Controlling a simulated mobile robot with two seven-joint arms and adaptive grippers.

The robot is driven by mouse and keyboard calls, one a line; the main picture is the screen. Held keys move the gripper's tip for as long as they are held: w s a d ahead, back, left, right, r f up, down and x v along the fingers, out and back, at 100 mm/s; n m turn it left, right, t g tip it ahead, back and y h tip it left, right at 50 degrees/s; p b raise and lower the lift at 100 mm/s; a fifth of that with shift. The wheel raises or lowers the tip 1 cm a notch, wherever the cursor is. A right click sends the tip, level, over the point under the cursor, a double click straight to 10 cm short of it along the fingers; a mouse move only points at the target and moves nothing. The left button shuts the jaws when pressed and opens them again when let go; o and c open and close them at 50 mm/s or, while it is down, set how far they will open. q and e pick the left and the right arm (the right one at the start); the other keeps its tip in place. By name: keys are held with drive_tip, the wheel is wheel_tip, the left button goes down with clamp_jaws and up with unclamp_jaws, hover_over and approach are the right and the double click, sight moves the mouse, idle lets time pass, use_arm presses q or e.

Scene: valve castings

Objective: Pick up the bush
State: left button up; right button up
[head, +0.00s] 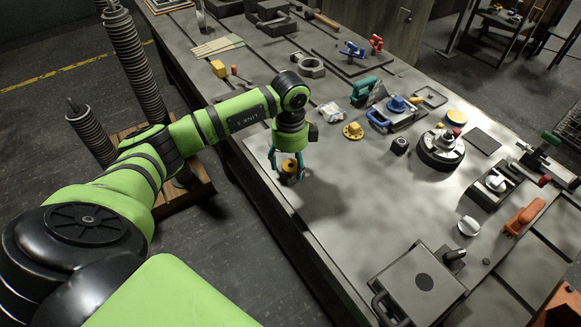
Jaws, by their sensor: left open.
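A small brass-yellow round piece, which looks like the bush (289,166), stands near the left edge of the bench, with a darker part below it. My left gripper (287,172) points down over it from above. Its teal fingers are apart, one on each side of the piece. I cannot tell whether they touch it. The gripper hides part of the piece's top. A yellow flanged piece (353,131) lies apart to the right. My right gripper is out of view.
The grey bench (335,215) is bare in front of the gripper. Right of it are a dark block (400,146), a round black-based casting (441,149) and a blue vise-like tool (396,110). A grey case (420,285) lies at the near end. Large springs (135,60) stand left.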

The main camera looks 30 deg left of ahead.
use_arm(q)
drive_tip(key=c, duration=1.2)
clamp_jaws()
drive_tip(key=shift+w+r, duration=0.1)
drive_tip(key=shift+r, duration=0.7)
wheel_tip(320, 180, up, 3)
drive_tip(key=shift+f+b, duration=0.1)
drive_tip(key=shift+b, duration=0.3)
drive_tip(key=s+d+r, duration=0.6)
drive_tip(key=s+d, duration=0.1)
drive_tip(key=d, duration=0.2)
drive_tip(key=shift+s+r, duration=0.15)
drive_tip(key=shift+r, duration=0.2)
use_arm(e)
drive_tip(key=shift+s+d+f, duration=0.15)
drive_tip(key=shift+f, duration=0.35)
use_arm(q)
drive_tip(key=shift+d, duration=0.1)
